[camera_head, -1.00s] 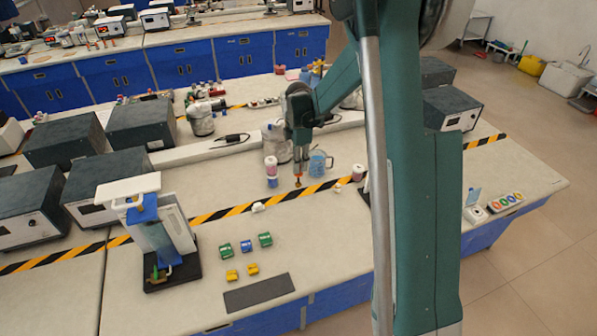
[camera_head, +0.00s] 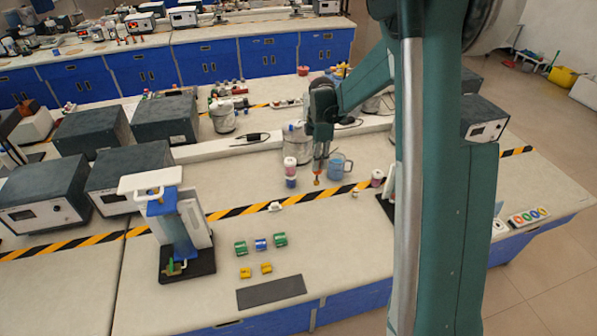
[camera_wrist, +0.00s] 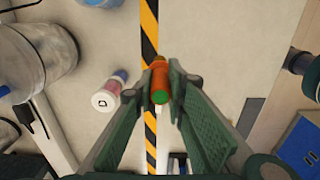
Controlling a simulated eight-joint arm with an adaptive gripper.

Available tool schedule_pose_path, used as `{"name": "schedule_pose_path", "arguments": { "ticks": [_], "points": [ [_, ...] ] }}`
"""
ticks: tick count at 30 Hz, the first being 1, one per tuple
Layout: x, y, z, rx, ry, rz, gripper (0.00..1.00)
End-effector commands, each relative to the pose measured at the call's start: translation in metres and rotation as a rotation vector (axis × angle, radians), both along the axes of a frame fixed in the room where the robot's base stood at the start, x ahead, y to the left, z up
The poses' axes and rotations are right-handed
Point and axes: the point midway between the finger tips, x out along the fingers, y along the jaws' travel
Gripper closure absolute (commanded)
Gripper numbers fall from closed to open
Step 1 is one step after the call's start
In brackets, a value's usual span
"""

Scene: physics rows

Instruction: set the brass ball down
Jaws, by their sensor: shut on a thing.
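My gripper (camera_head: 317,178) is in the middle of the bench in the head view, pointing down near the striped tape. In the wrist view its two fingers (camera_wrist: 172,88) are closed on an orange-brown piece (camera_wrist: 159,72) with a green end face. It looks longer than a ball, and its full shape is partly hidden by the fingers. The same piece shows as a small orange tip (camera_head: 316,182) under the gripper in the head view. I cannot tell whether it touches the bench. A tiny yellowish thing (camera_head: 355,191) lies by the tape, too small to identify.
A pink and blue jar (camera_head: 290,170) stands just left of my gripper, and a blue mug (camera_head: 340,166) just right. Black-yellow tape (camera_head: 235,212) crosses the bench. Small green, blue and yellow blocks (camera_head: 261,244) and a dark mat (camera_head: 271,292) lie nearer.

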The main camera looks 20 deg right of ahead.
Motion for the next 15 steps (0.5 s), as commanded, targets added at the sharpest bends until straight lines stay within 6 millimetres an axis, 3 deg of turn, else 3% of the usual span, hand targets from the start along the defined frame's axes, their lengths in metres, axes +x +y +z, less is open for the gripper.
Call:
{"name": "schedule_pose_path", "arguments": {
  "ticks": [8, 15],
  "points": [
    [0.001, 0.006, 0.000, 0.000, 0.000, 0.012, 1.00],
    [0.007, 0.036, 0.000, 0.000, 0.000, 0.078, 1.00]
  ]
}}
